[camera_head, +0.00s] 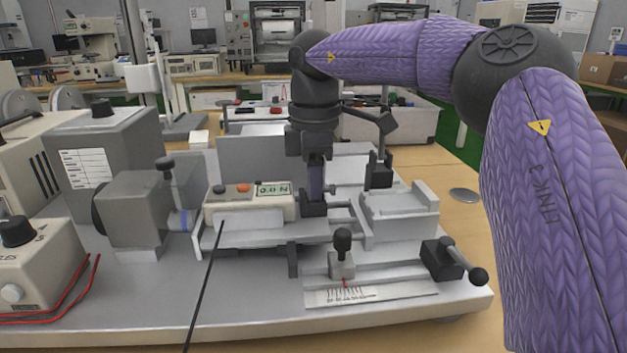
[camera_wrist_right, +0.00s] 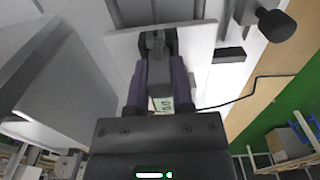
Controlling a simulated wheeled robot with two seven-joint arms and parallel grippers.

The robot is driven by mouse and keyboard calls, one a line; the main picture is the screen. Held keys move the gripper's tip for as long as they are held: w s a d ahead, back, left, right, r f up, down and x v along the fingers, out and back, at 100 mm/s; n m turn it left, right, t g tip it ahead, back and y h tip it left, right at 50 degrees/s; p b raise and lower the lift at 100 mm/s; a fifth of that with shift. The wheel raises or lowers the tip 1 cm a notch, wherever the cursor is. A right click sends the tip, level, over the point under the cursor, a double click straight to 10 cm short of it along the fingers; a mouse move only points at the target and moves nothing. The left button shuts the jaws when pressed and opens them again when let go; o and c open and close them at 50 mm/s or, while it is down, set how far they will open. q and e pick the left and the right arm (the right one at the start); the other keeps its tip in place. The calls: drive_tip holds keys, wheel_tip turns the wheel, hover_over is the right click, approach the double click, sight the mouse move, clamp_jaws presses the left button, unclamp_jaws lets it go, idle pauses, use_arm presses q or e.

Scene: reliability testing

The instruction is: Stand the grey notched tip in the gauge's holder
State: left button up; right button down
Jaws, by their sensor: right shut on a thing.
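The gauge (camera_head: 250,214) is a pale box with a small display reading 0.0 N, lying on the metal stand. My right gripper (camera_head: 315,196) points straight down at the gauge's right end. In the right wrist view my right gripper (camera_wrist_right: 157,62) is shut on a small grey piece (camera_wrist_right: 158,73), which looks like the notched tip. Dark parts lie around the finger ends, so I cannot separate the tip's end from the holder or tell whether they touch. The gauge's display (camera_wrist_right: 163,103) shows between the fingers. My left gripper is not in view.
The stand's clamp block (camera_head: 400,213) is just right of the gripper, with a black knob (camera_head: 379,170) behind it. A lever with a ball end (camera_head: 478,276) is at the front right. A thin black cable (camera_head: 206,287) hangs from the gauge. Grey instruments (camera_head: 105,150) crowd the left.

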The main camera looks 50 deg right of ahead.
drive_tip(key=shift+f, duration=0.4)
drive_tip(key=shift+f+b, duration=0.2)
drive_tip(key=shift+b, duration=0.1)
drive_tip(key=shift+c, duration=2.4)
unclamp_jaws()
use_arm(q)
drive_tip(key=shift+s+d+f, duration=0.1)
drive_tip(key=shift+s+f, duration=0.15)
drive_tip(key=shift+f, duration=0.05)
use_arm(e)
drive_tip(key=shift+f, duration=0.1)
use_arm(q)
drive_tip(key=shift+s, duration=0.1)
use_arm(e)
drive_tip(key=shift+s, duration=0.1)
wheel_tip(320, 180, up, 12)
drive_tip(key=p, duration=0.7)
drive_tip(key=shift+r, duration=0.25)
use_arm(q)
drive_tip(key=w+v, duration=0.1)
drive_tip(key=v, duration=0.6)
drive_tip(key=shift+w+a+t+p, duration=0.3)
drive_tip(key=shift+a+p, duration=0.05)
use_arm(e)
drive_tip(key=shift+r, duration=0.5)
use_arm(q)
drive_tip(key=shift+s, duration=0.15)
